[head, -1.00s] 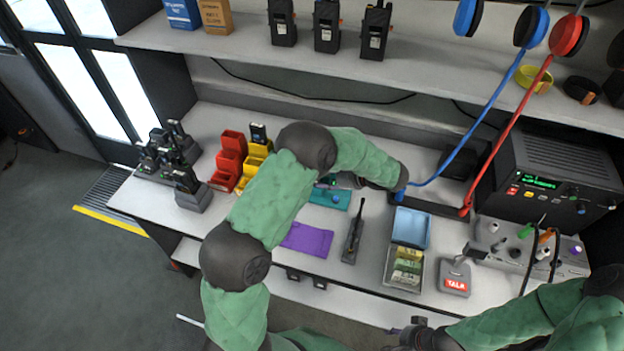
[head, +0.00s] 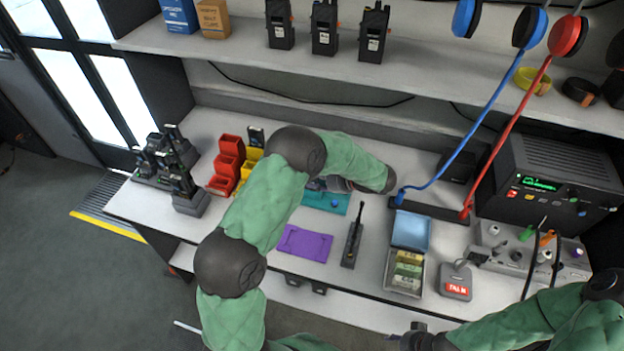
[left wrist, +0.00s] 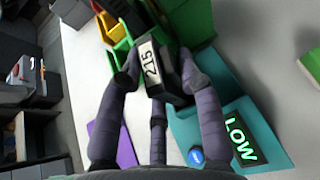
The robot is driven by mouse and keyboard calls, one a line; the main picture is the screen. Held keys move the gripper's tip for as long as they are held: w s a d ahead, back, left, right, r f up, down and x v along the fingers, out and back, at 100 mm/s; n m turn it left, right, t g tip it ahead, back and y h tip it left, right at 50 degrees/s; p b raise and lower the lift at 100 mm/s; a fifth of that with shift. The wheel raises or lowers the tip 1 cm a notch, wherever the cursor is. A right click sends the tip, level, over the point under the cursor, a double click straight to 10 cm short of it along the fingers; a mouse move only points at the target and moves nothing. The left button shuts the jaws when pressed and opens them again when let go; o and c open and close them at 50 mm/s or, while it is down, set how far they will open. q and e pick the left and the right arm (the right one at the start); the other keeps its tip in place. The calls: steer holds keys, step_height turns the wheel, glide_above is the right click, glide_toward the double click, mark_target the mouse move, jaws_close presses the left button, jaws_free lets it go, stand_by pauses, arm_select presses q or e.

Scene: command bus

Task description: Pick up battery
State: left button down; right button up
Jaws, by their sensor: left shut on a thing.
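In the left wrist view, a dark battery (left wrist: 150,64) with a white label reading "215" sits between the fingers of my left gripper (left wrist: 160,76). The gripper is shut on it. The battery is tilted in the view, over or beside a teal tester (left wrist: 182,130) with a green "LOW" display; I cannot tell whether they touch. In the head view, the teal tester (head: 338,206) shows below my left forearm, which hides most of the left gripper and the battery. My right gripper (head: 415,337) is at the bottom edge, partly cut off, its fingers unclear.
Red bins (head: 228,165) and yellow bins (head: 247,166) stand left of my arm, near a charger rack (head: 168,155). A purple mat (head: 304,243), a radio (head: 352,243) and an open tin (head: 403,278) lie along the front. A shelf (head: 230,50) hangs above.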

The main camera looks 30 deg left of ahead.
arm_select(q)
steer(key=shift+r+p, duration=0.3)
steer(key=shift+r, duration=0.3)
step_height(320, 180, up, 2)
steer(key=shift+r+p, duration=0.2)
steer(key=shift+p, duration=0.35)
steer(key=s+d+r+p, duration=0.3)
steer(key=s+r, duration=0.6)
steer(key=s, duration=0.4)
steer(key=shift+s+r+p, duration=0.2)
steer(key=shift+s+p, duration=0.15)
steer(key=shift+p, duration=0.15)
steer(key=shift+a, duration=0.1)
